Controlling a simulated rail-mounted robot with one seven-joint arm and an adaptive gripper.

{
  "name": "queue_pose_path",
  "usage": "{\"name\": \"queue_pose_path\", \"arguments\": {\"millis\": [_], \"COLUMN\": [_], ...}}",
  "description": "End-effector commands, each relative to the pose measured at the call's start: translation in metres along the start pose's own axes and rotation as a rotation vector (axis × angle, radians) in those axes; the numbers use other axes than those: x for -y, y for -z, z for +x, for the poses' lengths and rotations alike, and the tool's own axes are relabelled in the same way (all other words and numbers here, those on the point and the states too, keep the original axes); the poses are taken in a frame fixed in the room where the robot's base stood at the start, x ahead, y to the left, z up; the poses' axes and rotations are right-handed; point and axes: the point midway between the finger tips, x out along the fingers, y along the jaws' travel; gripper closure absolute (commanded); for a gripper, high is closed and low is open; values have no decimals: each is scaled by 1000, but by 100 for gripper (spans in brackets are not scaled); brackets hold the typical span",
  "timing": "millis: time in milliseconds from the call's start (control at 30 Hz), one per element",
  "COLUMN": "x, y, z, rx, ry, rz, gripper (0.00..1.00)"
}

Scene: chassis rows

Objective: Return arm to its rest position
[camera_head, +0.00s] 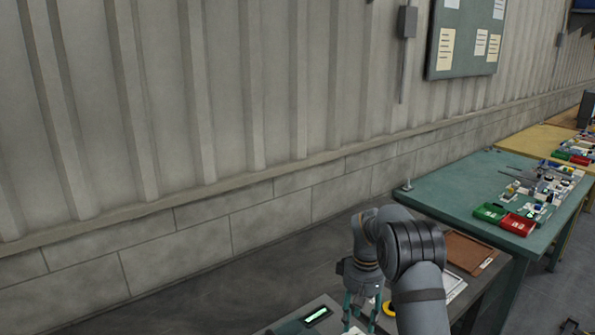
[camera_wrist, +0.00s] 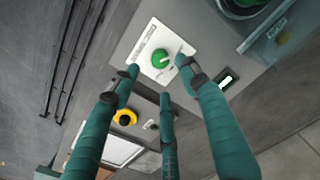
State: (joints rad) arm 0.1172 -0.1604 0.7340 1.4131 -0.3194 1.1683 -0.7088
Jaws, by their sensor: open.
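My arm rises at the lower middle of the head view, with my gripper (camera_head: 359,304) hanging down above a grey bench unit. In the wrist view the green fingers of my gripper (camera_wrist: 157,88) are spread apart with nothing between them. Beyond the fingertips is a white panel (camera_wrist: 147,62) with a round green knob (camera_wrist: 160,57). I cannot tell whether the fingertips touch the panel.
A small lit display (camera_head: 316,315) sits on the unit, and a yellow ring with a black centre (camera_wrist: 125,117) is close by. A teal table (camera_head: 450,190) with green and red bins stands to the right. A ribbed wall (camera_head: 220,100) runs behind.

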Motion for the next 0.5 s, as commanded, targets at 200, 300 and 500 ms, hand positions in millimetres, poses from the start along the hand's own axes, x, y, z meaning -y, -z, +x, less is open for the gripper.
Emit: {"name": "queue_pose_path", "arguments": {"millis": [200, 300, 500], "x": [0, 0, 0], "y": [-1, -1, 0], "z": [43, 57, 70], "rx": [3, 2, -2], "ry": [1, 1, -1], "rz": [-1, 1, 14], "gripper": [55, 55, 55]}}
